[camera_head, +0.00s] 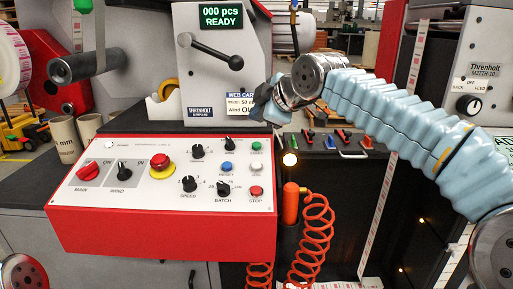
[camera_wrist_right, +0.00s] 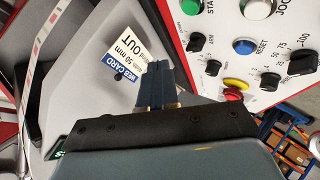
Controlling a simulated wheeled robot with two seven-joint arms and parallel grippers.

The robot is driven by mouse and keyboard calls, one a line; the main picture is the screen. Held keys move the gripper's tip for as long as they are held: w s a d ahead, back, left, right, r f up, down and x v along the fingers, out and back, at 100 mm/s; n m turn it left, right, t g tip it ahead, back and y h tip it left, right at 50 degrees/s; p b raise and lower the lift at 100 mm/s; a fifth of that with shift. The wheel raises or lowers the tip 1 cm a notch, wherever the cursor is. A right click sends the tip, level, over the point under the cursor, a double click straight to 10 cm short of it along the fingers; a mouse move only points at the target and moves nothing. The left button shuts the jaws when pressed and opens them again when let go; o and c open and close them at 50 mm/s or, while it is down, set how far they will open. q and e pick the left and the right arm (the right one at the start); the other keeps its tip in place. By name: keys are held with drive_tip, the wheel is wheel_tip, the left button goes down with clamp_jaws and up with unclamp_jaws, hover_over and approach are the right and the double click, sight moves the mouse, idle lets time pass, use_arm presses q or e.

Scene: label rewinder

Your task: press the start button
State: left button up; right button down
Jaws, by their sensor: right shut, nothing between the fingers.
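The start button is the green button (camera_head: 256,146) at the top right of the red-framed control panel (camera_head: 150,222). It also shows at the top edge of the right wrist view (camera_wrist_right: 191,6), its label partly cut off. My right gripper (camera_head: 262,108) is shut and empty, above and behind the panel's top right corner, in front of the grey machine housing. It is apart from the start button. Its dark blue fingers (camera_wrist_right: 160,82) are together in the right wrist view, pointing toward the WEB CARD label. My left gripper is not in view.
White jog (camera_head: 253,168), red stop (camera_head: 256,191) and blue reset (camera_head: 226,167) buttons lie close by the start button. A red-and-yellow emergency stop (camera_head: 162,166) and several black knobs share the panel. A metal lever (camera_head: 216,52) and the card label (camera_head: 239,104) are near my gripper.

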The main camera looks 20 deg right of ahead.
drive_tip(key=b, duration=0.3)
hover_over(257, 146)
drive_tip(key=s, duration=0.2)
wheel_tip(257, 146, down, 4)
drive_tip(key=shift+f, duration=0.15)
drive_tip(key=shift+w+f+b, duration=0.3)
drive_tip(key=shift+f+b, duration=0.05)
drive_tip(key=shift+f, duration=0.35)
idle(0.8)
drive_tip(key=shift+w+f, duration=0.1)
drive_tip(key=shift+f, duration=0.25)
